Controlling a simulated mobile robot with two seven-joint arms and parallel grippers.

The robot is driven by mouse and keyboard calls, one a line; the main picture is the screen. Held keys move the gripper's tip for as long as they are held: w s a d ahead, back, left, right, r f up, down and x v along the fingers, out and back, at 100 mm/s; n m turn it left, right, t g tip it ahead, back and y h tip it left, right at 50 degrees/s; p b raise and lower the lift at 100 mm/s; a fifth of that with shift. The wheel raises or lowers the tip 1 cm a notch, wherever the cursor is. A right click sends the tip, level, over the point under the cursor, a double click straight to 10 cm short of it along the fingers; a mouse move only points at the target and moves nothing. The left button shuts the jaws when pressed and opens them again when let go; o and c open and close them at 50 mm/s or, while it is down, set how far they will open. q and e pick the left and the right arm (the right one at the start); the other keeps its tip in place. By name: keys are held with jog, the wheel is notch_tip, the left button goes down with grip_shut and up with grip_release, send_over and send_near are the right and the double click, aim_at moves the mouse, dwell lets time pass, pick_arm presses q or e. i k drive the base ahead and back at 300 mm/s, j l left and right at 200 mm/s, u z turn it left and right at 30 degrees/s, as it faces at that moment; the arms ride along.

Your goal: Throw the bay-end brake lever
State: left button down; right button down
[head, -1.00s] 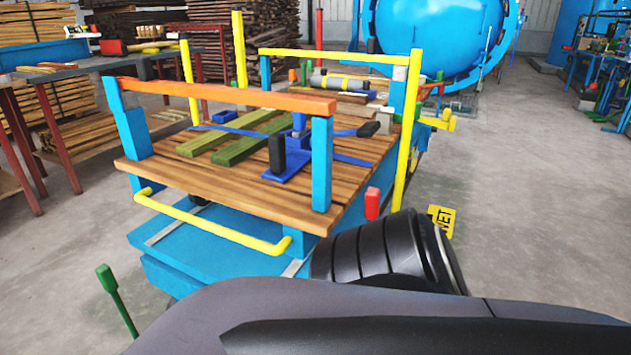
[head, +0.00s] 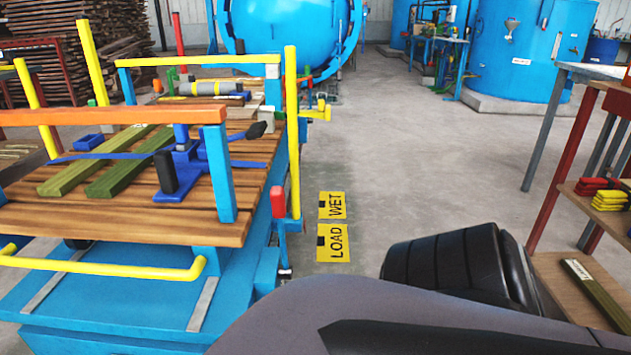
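A red-handled lever (head: 278,202) stands upright at the near right corner of the blue cart (head: 100,320), its stem running down along the side. A smaller red grip (head: 291,83) shows farther along the same side, by the yellow post. I cannot tell from labels which one is the bay-end brake lever. My own dark arm fills the bottom of the head view, right of the cart and apart from the red lever. Neither gripper shows.
Yellow floor plates reading WET (head: 332,206) and LOAD (head: 333,243) lie right of the cart. The concrete aisle (head: 440,170) there is clear. A shelf rack (head: 575,240) stands at the right. The blue autoclave (head: 282,35) is behind the cart.

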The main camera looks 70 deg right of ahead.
aim_at(277, 193)
jog(key=i+j+z, duration=0.1)
jog(key=z, duration=0.25)
jog(key=j+z, duration=0.2)
jog(key=z, duration=0.15)
jog(key=i+j+z, duration=0.1)
jog(key=z, duration=0.25)
jog(key=j+z, duration=0.85)
jog(key=i+j, duration=0.05)
